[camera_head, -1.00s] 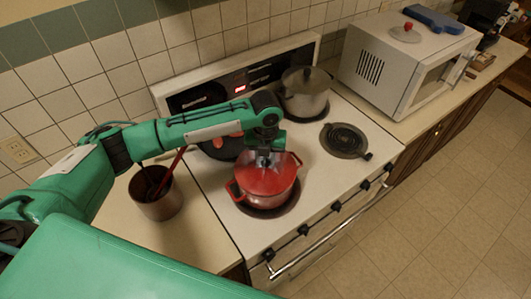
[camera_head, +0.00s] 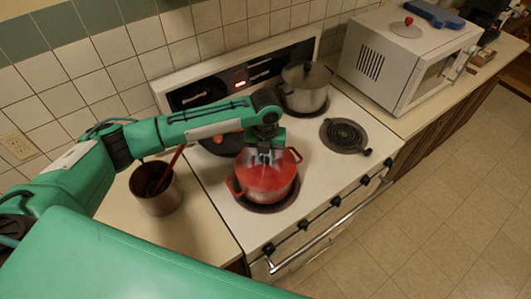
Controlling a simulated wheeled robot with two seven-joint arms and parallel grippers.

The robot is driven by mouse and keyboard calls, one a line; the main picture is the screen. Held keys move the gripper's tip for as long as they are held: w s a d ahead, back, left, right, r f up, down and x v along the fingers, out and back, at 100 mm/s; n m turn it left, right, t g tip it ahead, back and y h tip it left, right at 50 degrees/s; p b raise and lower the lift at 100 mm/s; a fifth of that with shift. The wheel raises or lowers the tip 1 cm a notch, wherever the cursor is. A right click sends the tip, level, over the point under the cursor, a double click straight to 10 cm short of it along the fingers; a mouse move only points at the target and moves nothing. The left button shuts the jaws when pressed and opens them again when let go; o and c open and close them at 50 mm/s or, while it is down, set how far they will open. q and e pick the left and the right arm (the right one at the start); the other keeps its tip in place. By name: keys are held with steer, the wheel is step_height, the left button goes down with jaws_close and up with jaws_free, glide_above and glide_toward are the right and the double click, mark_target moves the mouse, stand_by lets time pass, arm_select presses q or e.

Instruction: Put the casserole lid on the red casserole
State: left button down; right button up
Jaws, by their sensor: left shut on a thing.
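The red casserole (camera_head: 266,190) stands on the front left burner of the stove, with a handle on each side. A red lid (camera_head: 256,169) appears at its top, under my left gripper (camera_head: 264,157). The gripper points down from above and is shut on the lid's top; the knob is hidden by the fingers. I cannot tell whether the lid is fully seated on the rim. My right gripper is not in view.
A lidded steel pot (camera_head: 304,90) stands on the back right burner. A copper-coloured utensil pot (camera_head: 157,190) stands left of the stove. A white microwave (camera_head: 400,65) carries a red-knobbed lid (camera_head: 407,29) and a blue object (camera_head: 434,14).

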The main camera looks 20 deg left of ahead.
mark_target(266, 157)
arm_select(q)
steer(key=c, duration=1)
jaws_free()
steer(key=shift+c, duration=0.2)
step_height(266, 157, up, 14)
steer(key=b, duration=0.5)
steer(key=shift+f, duration=0.15)
steer(key=shift+s+f, duration=0.1)
